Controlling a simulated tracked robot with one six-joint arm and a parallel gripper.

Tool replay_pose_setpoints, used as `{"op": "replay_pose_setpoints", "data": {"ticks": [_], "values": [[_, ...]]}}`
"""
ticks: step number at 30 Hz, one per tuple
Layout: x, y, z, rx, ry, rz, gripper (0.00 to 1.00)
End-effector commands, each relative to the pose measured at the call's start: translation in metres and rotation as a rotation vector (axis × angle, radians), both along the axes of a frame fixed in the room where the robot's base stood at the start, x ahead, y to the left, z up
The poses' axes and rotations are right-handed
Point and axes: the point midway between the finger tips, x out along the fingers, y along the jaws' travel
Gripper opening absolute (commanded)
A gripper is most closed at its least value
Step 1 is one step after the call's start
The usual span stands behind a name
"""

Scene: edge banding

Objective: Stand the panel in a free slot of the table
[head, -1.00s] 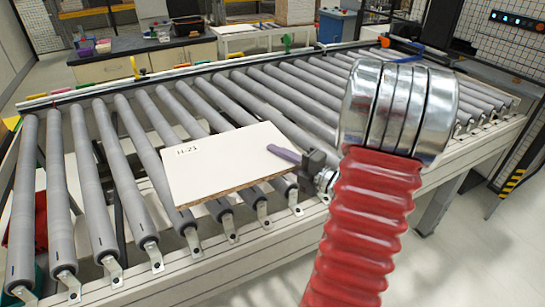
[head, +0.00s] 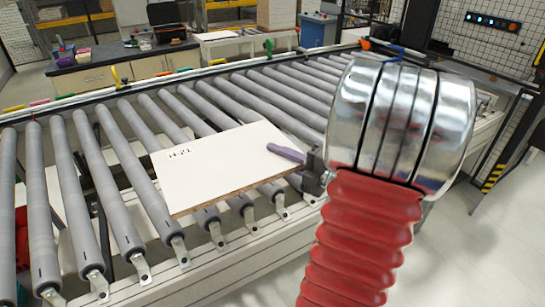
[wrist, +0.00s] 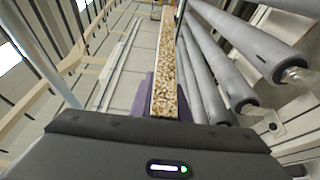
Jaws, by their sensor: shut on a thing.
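The panel (head: 215,165) is a white board with a brown chipboard edge and the mark "H-21". In the head view it looks roughly flat over the front part of the roller table (head: 300,105); I cannot tell whether it touches the rollers. My gripper (head: 290,155) is shut on the panel's right side, with a purple finger across its top face. In the wrist view the panel's speckled edge (wrist: 166,70) runs away between the purple finger pads.
Rollers extend left and right beyond the panel, with brackets along the front rail (head: 180,262). A bench with small bins (head: 120,65) and a blue cabinet (head: 318,30) stand behind. Clear floor (head: 450,245) lies at the right.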

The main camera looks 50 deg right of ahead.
Motion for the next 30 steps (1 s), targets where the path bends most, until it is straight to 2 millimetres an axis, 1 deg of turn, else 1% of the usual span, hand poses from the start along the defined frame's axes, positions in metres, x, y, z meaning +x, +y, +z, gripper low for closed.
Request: {"op": "replay_pose_setpoints", "data": {"ticks": [1,16,30], "values": [[-0.003,-0.001,0.004,0.0,-0.005,-0.001,0.0],[-0.029,-0.004,0.026,-0.001,-0.005,-0.001,0.0],[-0.031,-0.004,0.027,0.001,-0.004,0.0,0.0]]}}
